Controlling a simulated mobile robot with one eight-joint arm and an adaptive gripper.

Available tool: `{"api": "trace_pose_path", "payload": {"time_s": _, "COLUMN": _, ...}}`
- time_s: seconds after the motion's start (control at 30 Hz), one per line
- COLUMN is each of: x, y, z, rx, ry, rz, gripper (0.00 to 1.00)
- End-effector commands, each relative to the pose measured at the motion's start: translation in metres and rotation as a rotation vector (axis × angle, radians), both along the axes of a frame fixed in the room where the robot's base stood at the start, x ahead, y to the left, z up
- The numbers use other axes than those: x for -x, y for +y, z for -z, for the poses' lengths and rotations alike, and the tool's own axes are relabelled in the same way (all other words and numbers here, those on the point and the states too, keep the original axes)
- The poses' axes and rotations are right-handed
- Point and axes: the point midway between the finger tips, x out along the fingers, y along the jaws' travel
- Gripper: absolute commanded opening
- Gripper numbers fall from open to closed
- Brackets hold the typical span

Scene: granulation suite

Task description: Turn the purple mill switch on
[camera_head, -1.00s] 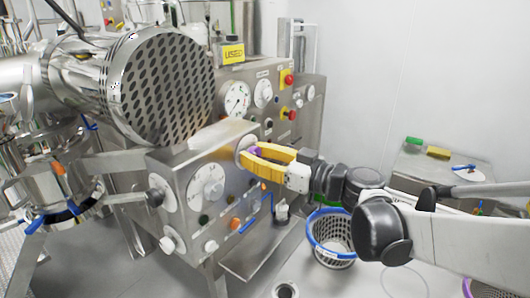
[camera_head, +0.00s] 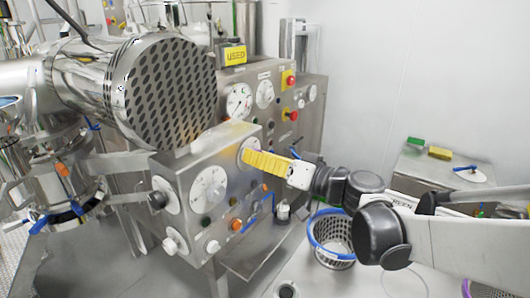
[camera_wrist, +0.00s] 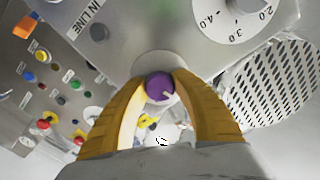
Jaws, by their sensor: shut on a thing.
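The purple mill switch (camera_wrist: 159,87) is a round knob on a white dial of the steel control panel. In the wrist view it sits between the fingertips of my gripper (camera_wrist: 160,80), with a pale mark on its lower right. My gripper's yellow fingers are shut on it from both sides. In the head view my gripper (camera_head: 246,156) reaches from the right to the white dial (camera_head: 248,147) at the panel's upper right. The purple knob is hidden behind the fingers there.
A numbered dial (camera_head: 209,187) and a black knob (camera_head: 157,200) are left of my gripper on the same panel. An orange button (camera_head: 236,224) is below. A second panel with gauges (camera_head: 239,102) stands behind. A blue-rimmed basket (camera_head: 331,240) stands on the floor below my arm.

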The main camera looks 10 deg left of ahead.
Motion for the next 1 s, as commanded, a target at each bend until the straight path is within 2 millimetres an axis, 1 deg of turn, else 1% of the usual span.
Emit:
{"api": "trace_pose_path", "payload": {"time_s": 0.7, "x": 0.0002, "y": 0.0, "z": 0.0, "rx": -0.257, "ry": 0.624, "rz": 0.0, "gripper": 0.0}}
{"api": "trace_pose_path", "payload": {"time_s": 1.0, "x": 0.0002, "y": 0.0, "z": 0.0001, "rx": -0.347, "ry": 0.84, "rz": 0.0, "gripper": 0.0}}
